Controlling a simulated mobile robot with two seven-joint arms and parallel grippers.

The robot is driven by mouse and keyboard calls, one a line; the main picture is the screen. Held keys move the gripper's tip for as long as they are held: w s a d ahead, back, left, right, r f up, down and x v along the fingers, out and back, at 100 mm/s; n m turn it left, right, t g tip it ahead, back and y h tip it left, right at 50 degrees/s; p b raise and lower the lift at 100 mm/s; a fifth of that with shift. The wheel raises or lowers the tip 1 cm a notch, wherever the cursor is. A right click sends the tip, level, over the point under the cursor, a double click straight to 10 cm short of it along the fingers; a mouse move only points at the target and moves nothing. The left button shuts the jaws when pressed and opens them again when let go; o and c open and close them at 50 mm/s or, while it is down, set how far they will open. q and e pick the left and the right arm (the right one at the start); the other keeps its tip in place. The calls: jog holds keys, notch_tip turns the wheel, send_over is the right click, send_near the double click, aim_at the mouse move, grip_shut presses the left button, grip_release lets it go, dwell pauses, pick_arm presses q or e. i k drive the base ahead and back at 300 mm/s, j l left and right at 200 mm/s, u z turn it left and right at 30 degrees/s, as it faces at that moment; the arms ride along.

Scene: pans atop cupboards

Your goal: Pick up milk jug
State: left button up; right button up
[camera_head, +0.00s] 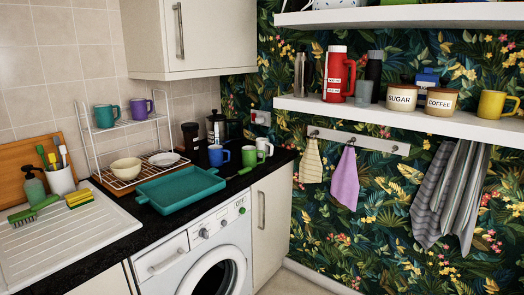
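I cannot make out anything that is clearly a milk jug. A tall red jug-like flask (337,75) with a handle and a white top stands upright on the lower wall shelf. Neither of my grippers is in view.
The shelf (430,120) also holds sugar (402,97) and coffee (440,102) jars and a yellow mug (492,104). A teal tray (180,189) lies on the counter beside a dish rack (122,170). The washing machine (180,262) is below; a wall cupboard (183,36) hangs above.

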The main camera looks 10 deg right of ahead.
aim_at(262, 143)
jog(key=i+l+z, duration=0.2)
jog(key=i, duration=0.4)
jog(key=i+l+z, duration=0.15)
jog(key=i, duration=0.45)
